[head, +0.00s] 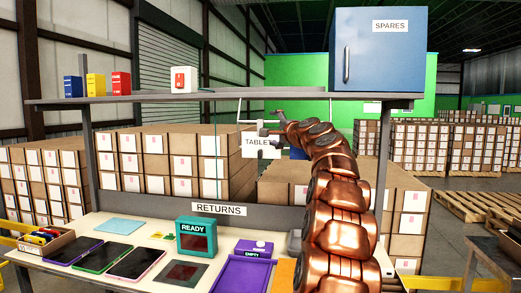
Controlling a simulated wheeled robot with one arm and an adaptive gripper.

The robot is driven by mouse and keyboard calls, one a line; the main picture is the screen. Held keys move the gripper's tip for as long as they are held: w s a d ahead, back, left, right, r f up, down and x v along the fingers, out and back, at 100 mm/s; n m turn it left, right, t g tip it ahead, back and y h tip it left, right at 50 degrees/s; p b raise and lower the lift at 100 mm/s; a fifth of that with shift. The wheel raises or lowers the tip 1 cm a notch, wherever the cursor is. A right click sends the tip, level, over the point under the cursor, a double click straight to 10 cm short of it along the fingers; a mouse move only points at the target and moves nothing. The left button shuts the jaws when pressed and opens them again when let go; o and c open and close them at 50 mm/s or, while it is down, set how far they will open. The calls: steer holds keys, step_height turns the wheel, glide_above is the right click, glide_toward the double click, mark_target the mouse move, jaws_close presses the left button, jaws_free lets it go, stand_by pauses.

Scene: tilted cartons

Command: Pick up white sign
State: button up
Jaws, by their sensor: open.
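A white sign (256,146) with black letters that read "TABLE", its right end cut off by my arm, shows in the middle of the head view, below the upper shelf. Thin white bars rise above it towards the shelf. My gripper (264,127) is open and appears at the sign's upper edge. I cannot tell whether it touches the sign. My copper-coloured arm comes up from the lower right and hides what lies behind it. Other white labels are "RETURNS" (220,209) on the grey rail and "SPARES" (390,26) on the blue cabinet.
The upper shelf (225,95) carries small blue, yellow and red boxes, a white box (184,79) and the blue cabinet (378,55). The bench below holds several tablets, a teal "READY" device (196,238) and a purple tray (240,274). Stacked cartons (150,160) stand behind.

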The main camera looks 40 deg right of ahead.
mark_target(260, 139)
steer(key=p+x, duration=0.3)
steer(key=x, duration=0.4)
steer(key=shift+w+a+f+p, duration=0.25)
steer(key=shift+w+p, duration=0.05)
steer(key=shift+w, duration=0.05)
steer(key=c, duration=1.7)
